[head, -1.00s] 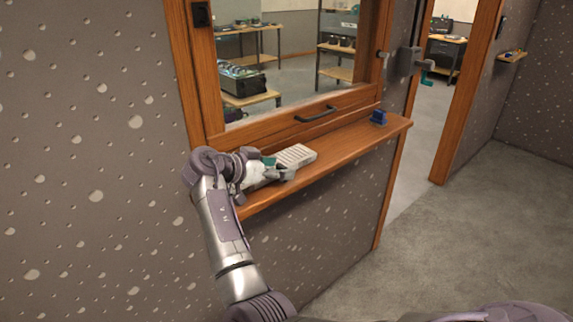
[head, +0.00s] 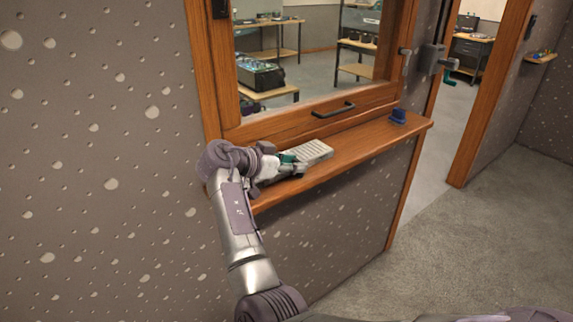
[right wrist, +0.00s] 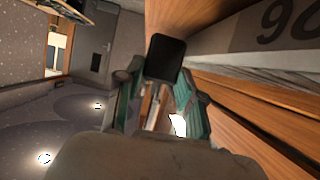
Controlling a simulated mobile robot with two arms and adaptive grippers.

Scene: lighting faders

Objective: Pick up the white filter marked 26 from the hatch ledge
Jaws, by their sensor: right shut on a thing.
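The white filter (head: 317,150), a flat pale block with a ribbed top, lies on the wooden hatch ledge (head: 372,140). In the right wrist view the filter (right wrist: 250,35) fills the upper right, with large dark figures partly cut off by the frame edge. My right gripper (head: 293,160) is at the filter's near left end, its teal fingers drawn together on it. The exact contact is hidden. My left gripper is not in view.
A small blue object (head: 398,116) stands at the ledge's right end. The hatch frame with a black handle (head: 334,109) rises behind the ledge. The speckled wall (head: 100,160) is close on the left. Open carpet (head: 470,240) lies to the right, by the doorway.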

